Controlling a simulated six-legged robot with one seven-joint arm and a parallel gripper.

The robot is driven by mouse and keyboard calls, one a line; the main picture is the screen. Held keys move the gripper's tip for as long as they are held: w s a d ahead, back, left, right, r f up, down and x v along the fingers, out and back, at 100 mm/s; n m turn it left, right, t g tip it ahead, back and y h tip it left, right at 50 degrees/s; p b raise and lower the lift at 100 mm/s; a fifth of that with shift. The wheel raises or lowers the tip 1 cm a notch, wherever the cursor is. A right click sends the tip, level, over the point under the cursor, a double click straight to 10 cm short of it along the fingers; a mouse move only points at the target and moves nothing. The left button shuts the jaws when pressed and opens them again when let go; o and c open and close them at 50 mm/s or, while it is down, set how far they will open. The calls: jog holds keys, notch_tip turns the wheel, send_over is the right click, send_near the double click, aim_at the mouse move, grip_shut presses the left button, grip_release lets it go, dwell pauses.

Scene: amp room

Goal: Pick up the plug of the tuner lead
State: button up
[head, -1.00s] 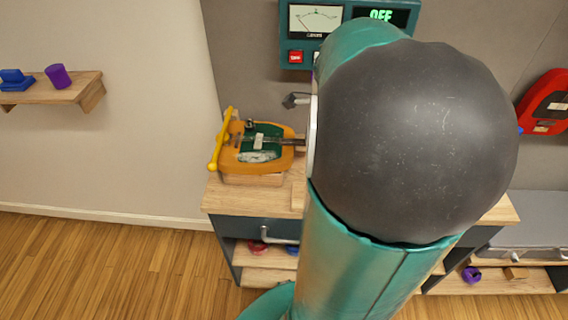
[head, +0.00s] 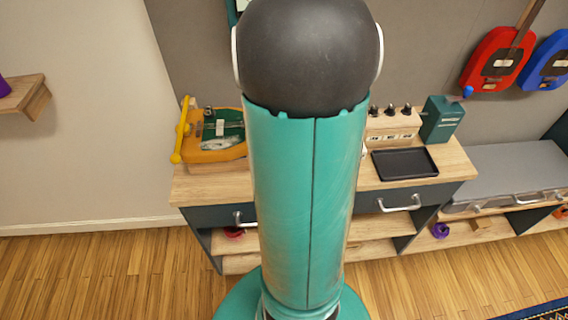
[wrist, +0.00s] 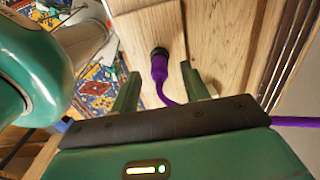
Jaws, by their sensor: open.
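In the wrist view, a purple plug (wrist: 159,66) with a black end lies against a pale wooden surface (wrist: 205,40). Its purple cable runs from the plug toward my gripper, passes out of sight behind it and shows again at the right edge. My gripper (wrist: 160,70) is open, with one green finger on each side of the plug in the picture. I cannot tell how far the plug is beyond the fingertips; no contact shows. In the head view my own arm hides the gripper and the plug.
The bench (head: 440,165) carries an orange guitar-like body on a stand (head: 215,150) at left, a black tray (head: 404,163), a block with several dark plugs (head: 392,123) and a green box (head: 441,120). Red (head: 497,60) and blue guitars (head: 550,62) hang on the right wall.

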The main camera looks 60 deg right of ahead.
jog(key=shift+f, duration=1.55)
grip_shut()
jog(key=shift+r, duration=0.2)
